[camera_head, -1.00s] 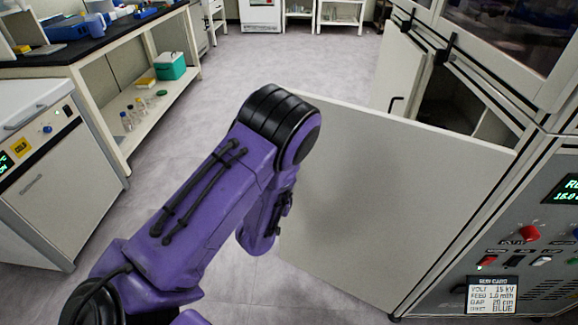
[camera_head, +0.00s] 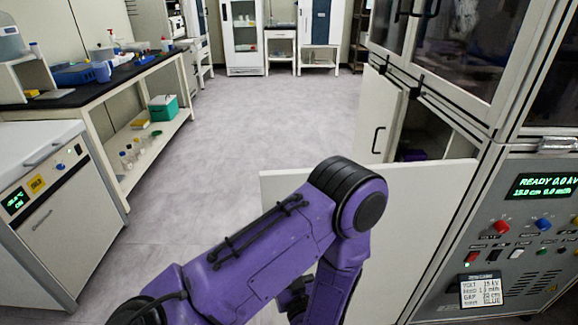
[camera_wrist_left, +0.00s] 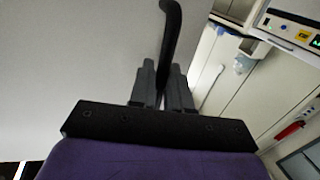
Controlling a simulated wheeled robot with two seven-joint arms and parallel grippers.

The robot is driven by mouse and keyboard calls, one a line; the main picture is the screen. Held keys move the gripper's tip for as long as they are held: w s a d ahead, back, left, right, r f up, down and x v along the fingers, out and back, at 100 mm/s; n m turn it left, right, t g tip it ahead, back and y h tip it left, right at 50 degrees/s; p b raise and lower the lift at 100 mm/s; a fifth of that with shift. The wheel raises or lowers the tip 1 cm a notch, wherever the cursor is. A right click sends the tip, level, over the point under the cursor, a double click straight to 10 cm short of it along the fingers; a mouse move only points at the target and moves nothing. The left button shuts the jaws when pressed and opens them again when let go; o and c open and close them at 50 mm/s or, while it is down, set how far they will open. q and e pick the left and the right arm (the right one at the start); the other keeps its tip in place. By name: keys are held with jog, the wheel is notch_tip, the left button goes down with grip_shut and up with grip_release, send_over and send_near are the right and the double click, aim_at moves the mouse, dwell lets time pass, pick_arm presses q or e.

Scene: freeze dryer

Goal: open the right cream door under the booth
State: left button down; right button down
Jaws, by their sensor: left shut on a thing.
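The right cream door (camera_head: 425,215) under the booth stands swung well out from the cabinet, its hinge side at the right. Its flat face fills the left of the left wrist view (camera_wrist_left: 70,65). A black curved handle (camera_wrist_left: 171,25) rises from between the fingers of my left gripper (camera_wrist_left: 163,85), which is shut on it. In the head view, my purple left arm crosses in front of the door and largely hides the gripper and the handle. My right gripper is not in view.
The left cream door (camera_head: 380,115) with a black handle also stands out from the booth, beside a dark opening (camera_head: 428,130). A control panel (camera_head: 530,220) is at right. A white freezer cabinet (camera_head: 65,210) and a bench (camera_head: 100,85) stand left. The floor (camera_head: 250,120) between is clear.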

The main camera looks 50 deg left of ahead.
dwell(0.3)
pick_arm(q)
jog(key=c, duration=1.3)
grip_release()
jog(key=v, duration=1)
jog(key=shift+s+d+r, duration=0.1)
jog(key=shift+d, duration=0.15)
